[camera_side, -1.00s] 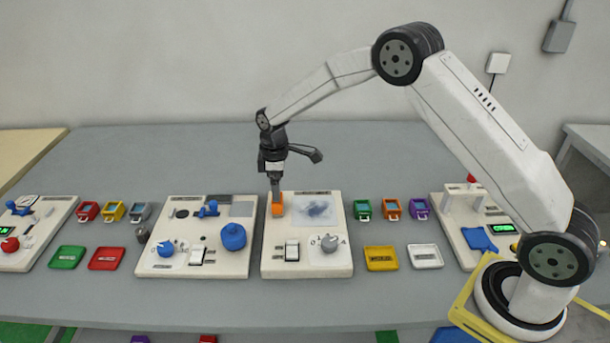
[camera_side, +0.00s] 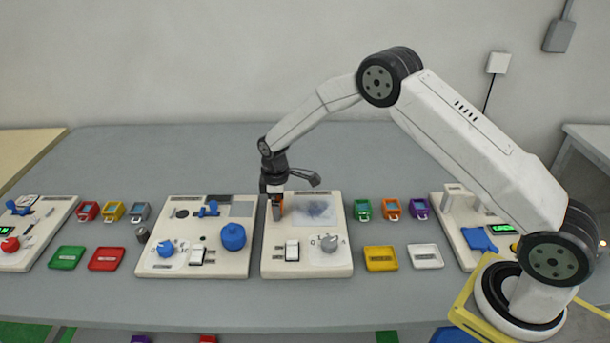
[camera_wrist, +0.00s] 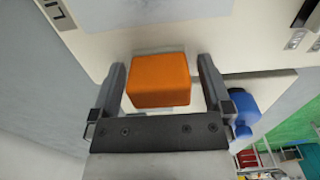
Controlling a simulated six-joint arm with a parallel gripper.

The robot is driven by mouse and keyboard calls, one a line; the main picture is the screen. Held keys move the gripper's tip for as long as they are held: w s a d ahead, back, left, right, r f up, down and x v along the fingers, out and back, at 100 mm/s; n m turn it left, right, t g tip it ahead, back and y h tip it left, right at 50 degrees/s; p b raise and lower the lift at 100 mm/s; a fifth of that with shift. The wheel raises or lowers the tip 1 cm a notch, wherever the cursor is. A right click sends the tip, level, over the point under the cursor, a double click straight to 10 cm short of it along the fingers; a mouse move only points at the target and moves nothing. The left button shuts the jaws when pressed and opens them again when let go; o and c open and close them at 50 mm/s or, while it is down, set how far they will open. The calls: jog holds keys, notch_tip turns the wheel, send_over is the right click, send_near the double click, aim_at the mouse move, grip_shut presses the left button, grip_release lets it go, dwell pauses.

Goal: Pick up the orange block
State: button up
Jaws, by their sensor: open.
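The orange block (camera_wrist: 160,80) sits between the two fingers of my gripper (camera_wrist: 162,85) in the wrist view. The gripper is open, with a gap showing between the block and each finger. In the side view my gripper (camera_side: 276,210) points down at the upper left of a white panel (camera_side: 306,262). The fingers hide most of the block there, and only a little orange shows. I cannot tell exactly how far the fingertips are above the panel.
The same panel carries a white switch (camera_side: 292,250) and a grey knob (camera_side: 329,242). A panel to the left has a blue rounded part (camera_side: 233,237). Yellow (camera_side: 381,258) and white (camera_side: 425,256) trays lie to the right. The back of the table is clear.

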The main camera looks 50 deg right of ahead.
dwell(0.5)
jog(key=c, duration=1.2)
jog(key=shift+o, duration=0.2)
jog(key=shift+r, duration=0.15)
jog(key=shift+r, duration=0.6)
jog(key=s+r, duration=1.1)
jog(key=s, duration=0.3)
jog(key=shift+r, duration=0.2)
jog(key=shift+d, duration=0.1)
